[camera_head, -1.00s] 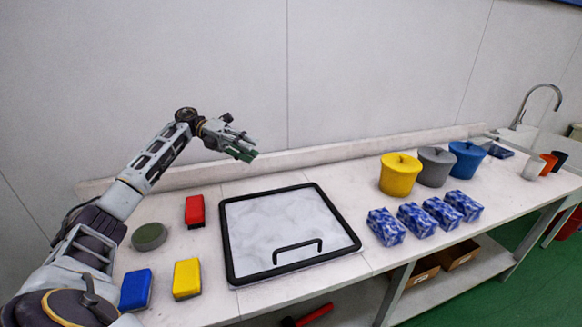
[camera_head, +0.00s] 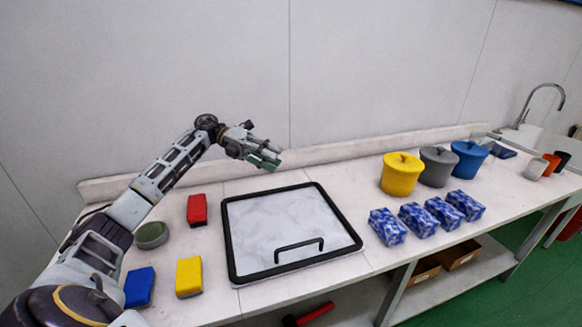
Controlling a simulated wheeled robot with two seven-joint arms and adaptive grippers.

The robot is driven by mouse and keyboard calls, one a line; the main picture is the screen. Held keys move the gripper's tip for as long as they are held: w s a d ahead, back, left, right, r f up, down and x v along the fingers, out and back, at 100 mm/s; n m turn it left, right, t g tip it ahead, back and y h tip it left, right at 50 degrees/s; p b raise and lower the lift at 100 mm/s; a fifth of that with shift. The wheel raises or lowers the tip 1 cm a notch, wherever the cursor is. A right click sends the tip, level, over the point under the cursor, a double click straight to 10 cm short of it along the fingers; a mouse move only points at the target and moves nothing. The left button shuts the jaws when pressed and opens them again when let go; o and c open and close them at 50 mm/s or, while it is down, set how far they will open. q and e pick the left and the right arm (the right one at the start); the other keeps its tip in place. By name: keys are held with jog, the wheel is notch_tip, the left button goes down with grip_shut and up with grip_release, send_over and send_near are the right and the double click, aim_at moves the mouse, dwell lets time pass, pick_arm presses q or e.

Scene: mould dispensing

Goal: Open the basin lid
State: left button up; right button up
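The basin lid (camera_head: 285,222) is a pale marbled square panel with a black frame, lying flat and closed in the counter. Its black bar handle (camera_head: 299,245) stands near the front edge. My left gripper (camera_head: 268,160) is in the air above and behind the lid's back edge, apart from the lid and handle. It is empty; the fingers point right and slightly down, and their gap is too small to judge. My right gripper is not in view.
Red (camera_head: 197,209), yellow (camera_head: 189,276) and blue (camera_head: 139,287) blocks and a round green dish (camera_head: 151,235) lie left of the lid. Blue patterned boxes (camera_head: 388,227) and lidded yellow (camera_head: 401,175), grey (camera_head: 437,166) and blue (camera_head: 468,158) pots stand right. A wall runs behind.

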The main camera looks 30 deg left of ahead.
pick_arm(q)
jog(key=x, duration=0.6)
jog(key=shift+d+p, duration=0.3)
jog(key=shift+d, duration=0.1)
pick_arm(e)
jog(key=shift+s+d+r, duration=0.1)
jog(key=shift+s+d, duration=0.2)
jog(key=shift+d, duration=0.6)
pick_arm(q)
jog(key=c, duration=0.6)
grip_shut()
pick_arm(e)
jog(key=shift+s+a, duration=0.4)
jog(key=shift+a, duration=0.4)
